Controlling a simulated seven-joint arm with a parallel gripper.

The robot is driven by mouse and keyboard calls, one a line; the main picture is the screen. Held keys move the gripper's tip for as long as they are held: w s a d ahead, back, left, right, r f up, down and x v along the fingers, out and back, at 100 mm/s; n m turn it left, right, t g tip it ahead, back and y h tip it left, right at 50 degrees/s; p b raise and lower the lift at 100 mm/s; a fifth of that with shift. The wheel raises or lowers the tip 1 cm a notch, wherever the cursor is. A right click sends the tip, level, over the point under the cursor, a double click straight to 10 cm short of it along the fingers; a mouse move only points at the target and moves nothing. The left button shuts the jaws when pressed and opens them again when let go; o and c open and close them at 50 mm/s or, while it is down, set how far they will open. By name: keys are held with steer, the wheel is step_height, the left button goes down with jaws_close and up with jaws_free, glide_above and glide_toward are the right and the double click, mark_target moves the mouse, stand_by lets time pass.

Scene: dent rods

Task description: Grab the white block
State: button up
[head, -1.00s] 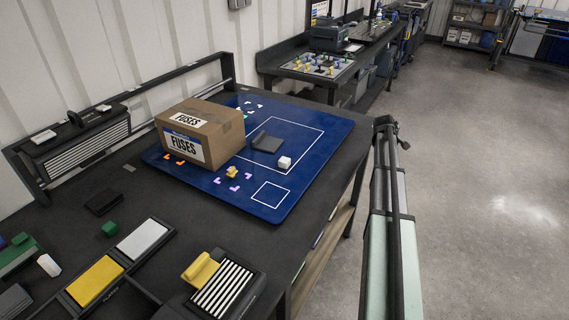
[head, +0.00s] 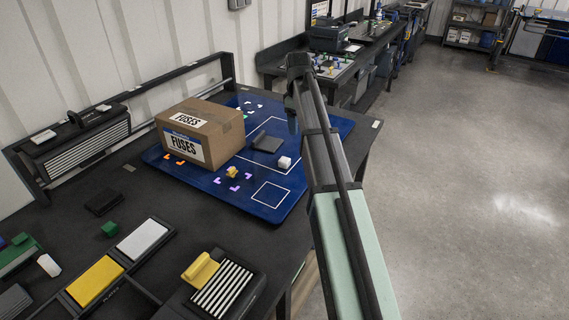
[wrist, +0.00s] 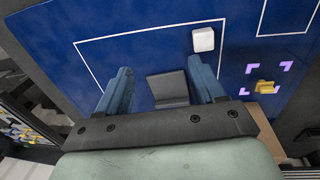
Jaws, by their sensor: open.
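The white block (head: 285,162) is a small cube on the blue mat (head: 320,150), near the lower right corner of a large white outline. In the wrist view the white block (wrist: 203,40) lies just beyond the tip of the right finger, outside the jaws. My gripper (wrist: 160,66) is open and empty above the mat, with its two blue fingers spread. In the head view my gripper (head: 292,115) hangs above the mat's right part, higher in the picture than the block. Its far finger is hidden there.
A cardboard fuses box (head: 200,135) stands on the mat's left. A yellow piece (head: 232,172) sits among purple corner marks. Another white piece (head: 49,265) lies far left.

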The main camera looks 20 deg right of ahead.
steer(key=s+a+r+g, duration=0.1)
steer(key=s+a+r, duration=0.15)
steer(key=a, duration=0.25)
glide_above(284, 159)
steer(key=shift+n+y, duration=0.4)
steer(key=f, duration=0.9)
steer(key=shift+s+d, duration=0.3)
steer(key=shift+w+a+f, duration=0.1)
steer(key=shift+a+f, duration=0.05)
steer(key=shift+f, duration=1.25)
steer(key=shift+w+a+f, duration=0.1)
steer(key=shift+f, duration=1.25)
steer(key=c, duration=1.1)
steer(key=shift+r, duration=0.15)
